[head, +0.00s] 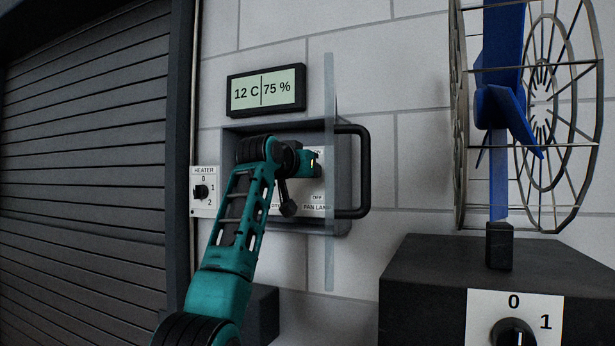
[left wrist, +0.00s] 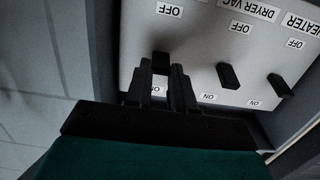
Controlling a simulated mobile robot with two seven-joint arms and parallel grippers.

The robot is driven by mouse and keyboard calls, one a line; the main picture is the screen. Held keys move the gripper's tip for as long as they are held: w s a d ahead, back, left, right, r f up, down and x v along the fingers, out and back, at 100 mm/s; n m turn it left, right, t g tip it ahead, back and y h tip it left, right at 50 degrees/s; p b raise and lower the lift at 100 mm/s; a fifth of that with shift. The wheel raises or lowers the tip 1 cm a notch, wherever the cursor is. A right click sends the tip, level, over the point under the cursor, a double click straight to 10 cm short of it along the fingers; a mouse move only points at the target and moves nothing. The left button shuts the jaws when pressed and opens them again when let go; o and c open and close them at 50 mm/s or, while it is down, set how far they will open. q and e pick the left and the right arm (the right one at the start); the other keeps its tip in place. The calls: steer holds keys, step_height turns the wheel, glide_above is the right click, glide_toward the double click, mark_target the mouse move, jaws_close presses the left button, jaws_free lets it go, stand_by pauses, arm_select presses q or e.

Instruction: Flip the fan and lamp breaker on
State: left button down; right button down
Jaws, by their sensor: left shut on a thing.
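The breaker panel shows in the left wrist view as a pale plate (left wrist: 200,40) with upside-down labels and a row of black levers. The fan and lamp breaker lever (left wrist: 162,62) is the leftmost there, with its OFF label above and an ON label partly hidden below. My left gripper (left wrist: 168,72) is shut on this lever. In the head view my left gripper (head: 314,162) reaches into the right side of the breaker box (head: 343,226), near the ON label. My arm hides much of the box there. The lever's exact tilt is hard to tell. My right gripper is in neither view.
The dryer and vac lever (left wrist: 228,75) and heater lever (left wrist: 280,86) stand beside the held lever. A black handle (head: 363,170) and a see-through strip (head: 329,260) are at the box's right. A fan (head: 503,110) stands right, a heater dial (head: 201,191) left.

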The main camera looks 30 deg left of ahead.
arm_select(q)
steer(key=shift+w+r+g, duration=0.1)
steer(key=shift+r+g, duration=0.25)
steer(key=shift+g, duration=0.35)
steer(key=c, duration=1)
jaws_free()
steer(key=shift+o, duration=0.2)
steer(key=b+v, duration=0.4)
steer(key=v, duration=0.9)
steer(key=shift+r, duration=0.25)
